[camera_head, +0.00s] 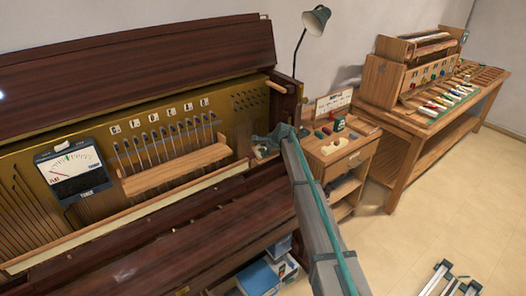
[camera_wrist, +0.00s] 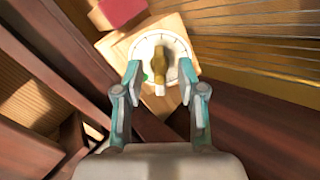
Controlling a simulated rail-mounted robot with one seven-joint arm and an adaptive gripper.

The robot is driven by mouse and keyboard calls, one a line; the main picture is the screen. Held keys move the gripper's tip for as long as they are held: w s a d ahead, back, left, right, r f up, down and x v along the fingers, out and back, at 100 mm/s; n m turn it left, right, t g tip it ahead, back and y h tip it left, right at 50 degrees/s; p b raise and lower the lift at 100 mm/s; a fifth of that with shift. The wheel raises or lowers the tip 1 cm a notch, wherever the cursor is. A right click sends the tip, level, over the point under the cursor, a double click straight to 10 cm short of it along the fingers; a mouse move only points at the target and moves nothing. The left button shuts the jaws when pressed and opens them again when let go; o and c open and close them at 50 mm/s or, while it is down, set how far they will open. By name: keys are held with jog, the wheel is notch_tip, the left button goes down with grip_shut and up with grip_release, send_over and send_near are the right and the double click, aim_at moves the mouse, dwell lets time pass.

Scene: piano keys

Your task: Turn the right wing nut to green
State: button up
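In the wrist view a brass wing nut (camera_wrist: 158,62) sits at the centre of a round white dial (camera_wrist: 178,45) with tick marks, fixed on a light wooden block. The wing nut's long axis runs roughly up and down in the picture. A small green mark (camera_wrist: 148,78) is on the dial's lower left. My gripper (camera_wrist: 160,84) is open, with one finger on each side of the dial's lower part; whether it touches anything cannot be told. In the head view my gripper (camera_head: 268,143) is at the piano's right end, and the wing nut cannot be made out there.
A red block (camera_wrist: 115,12) lies beyond the dial at upper left. Strings run at upper right, and dark wooden piano parts (camera_wrist: 255,125) lie close on both sides. In the head view a meter (camera_head: 73,170) stands at left and a small side cabinet (camera_head: 345,148) at right.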

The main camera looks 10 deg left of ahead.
grip_shut()
jog(key=shift+r+m+p, duration=0.15)
jog(key=shift+m+p, duration=0.6)
jog(key=shift+m, duration=0.15)
jog(key=shift+m+p, duration=0.35)
jog(key=shift+m, duration=0.45)
